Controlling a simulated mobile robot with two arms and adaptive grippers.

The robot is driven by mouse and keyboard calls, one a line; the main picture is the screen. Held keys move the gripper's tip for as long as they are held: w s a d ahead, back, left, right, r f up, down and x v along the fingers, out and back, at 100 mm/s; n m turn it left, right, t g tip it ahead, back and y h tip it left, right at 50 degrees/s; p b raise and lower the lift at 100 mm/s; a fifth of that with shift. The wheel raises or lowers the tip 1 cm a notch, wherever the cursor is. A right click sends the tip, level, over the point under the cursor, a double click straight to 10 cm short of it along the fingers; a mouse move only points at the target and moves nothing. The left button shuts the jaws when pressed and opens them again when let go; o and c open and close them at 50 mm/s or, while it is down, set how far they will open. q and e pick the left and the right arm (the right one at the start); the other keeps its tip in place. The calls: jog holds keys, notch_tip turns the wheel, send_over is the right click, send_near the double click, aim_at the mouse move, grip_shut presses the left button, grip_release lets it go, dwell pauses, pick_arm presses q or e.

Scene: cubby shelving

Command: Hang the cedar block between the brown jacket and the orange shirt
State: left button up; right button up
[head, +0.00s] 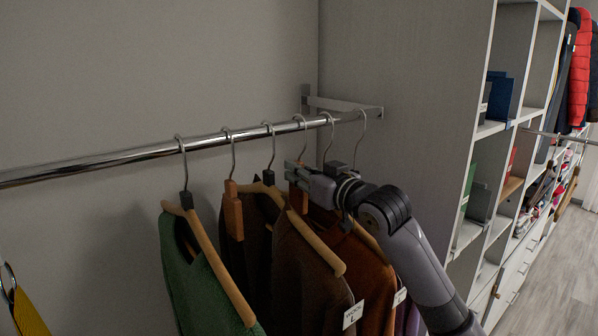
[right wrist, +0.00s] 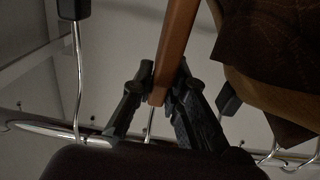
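The cedar block (head: 299,197) is a reddish wooden piece below a metal hook in the head view. My right gripper (head: 297,172) is shut on its upper end. In the right wrist view the block (right wrist: 178,45) is between both fingertips (right wrist: 157,92), its hook near the rail. The hook appears at the rail in the head view. The brown jacket (head: 305,270) hangs just left of the block, and the orange shirt (head: 362,265) hangs to its right, partly behind my right arm. My left gripper is not in view.
A chrome rail (head: 110,160) carries the hangers. A similar wooden block (head: 233,212) hangs between the green garment (head: 195,280) and the brown jacket. A purple garment (head: 408,318) is at the right. A shelf panel (head: 410,90) closes the right side; the rail's left is clear.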

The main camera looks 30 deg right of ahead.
jog(key=o, duration=0.5)
jog(key=shift+c, duration=0.2)
jog(key=s, duration=1.2)
jog(key=shift+d, duration=0.4)
